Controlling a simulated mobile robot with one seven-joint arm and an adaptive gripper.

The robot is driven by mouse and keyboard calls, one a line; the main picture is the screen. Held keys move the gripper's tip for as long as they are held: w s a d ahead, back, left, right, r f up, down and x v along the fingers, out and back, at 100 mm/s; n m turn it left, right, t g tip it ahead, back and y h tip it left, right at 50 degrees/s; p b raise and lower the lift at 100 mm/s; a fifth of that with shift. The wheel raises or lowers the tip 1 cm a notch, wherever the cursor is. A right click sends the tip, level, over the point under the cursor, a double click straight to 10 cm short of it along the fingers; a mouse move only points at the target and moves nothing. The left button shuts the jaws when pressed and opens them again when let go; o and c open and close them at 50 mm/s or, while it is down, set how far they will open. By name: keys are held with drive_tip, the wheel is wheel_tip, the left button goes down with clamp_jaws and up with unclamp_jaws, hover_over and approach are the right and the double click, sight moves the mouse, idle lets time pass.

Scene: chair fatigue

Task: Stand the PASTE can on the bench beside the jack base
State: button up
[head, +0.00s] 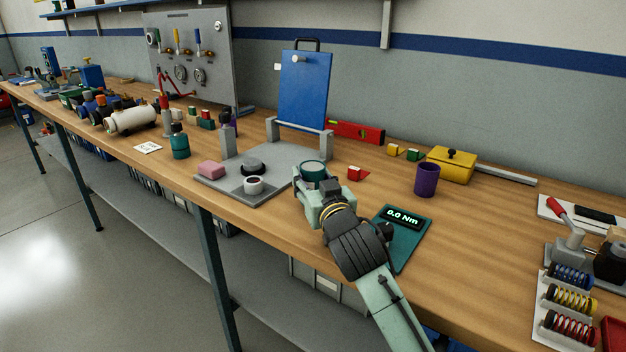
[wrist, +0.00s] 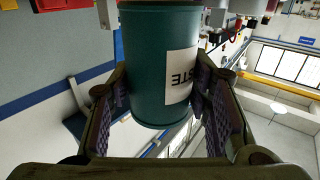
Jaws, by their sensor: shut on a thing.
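The PASTE can is a teal cylinder with a white label; in the wrist view (wrist: 157,70) the letters "STE" show upside down. My gripper (head: 311,176) is shut on the can, one pad on each side of it. In the head view the can's dark round top (head: 313,168) shows between the fingers, at the right edge of a grey base plate (head: 222,183). I cannot tell whether the can touches the bench. The plate has grey uprights and carries a pink block, a black knob and a white ring. I cannot tell for sure which thing is the jack base.
A teal bottle (head: 180,143) stands left of the plate. A blue panel (head: 303,90) stands behind. Bare wooden bench (head: 290,225) shows in front of the plate.

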drive_tip(key=shift+a+f+b, duration=0.1)
drive_tip(key=shift+f+b, duration=0.25)
drive_tip(key=shift+f, duration=0.2)
drive_tip(key=o, duration=1.5)
drive_tip(key=shift+f, duration=0.15)
drive_tip(key=shift+r+p, duration=0.5)
drive_tip(key=shift+s+d, duration=0.2)
drive_tip(key=shift+d, duration=0.05)
drive_tip(key=b+v, duration=0.1)
drive_tip(key=v, duration=0.2)
drive_tip(key=b+v, duration=0.1)
drive_tip(key=v, duration=0.3)
drive_tip(key=b+v, duration=0.1)
drive_tip(key=v, duration=0.3)
drive_tip(key=shift+s+d+r, duration=0.1)
drive_tip(key=shift+s+r, duration=0.15)
drive_tip(key=shift+r, duration=0.15)
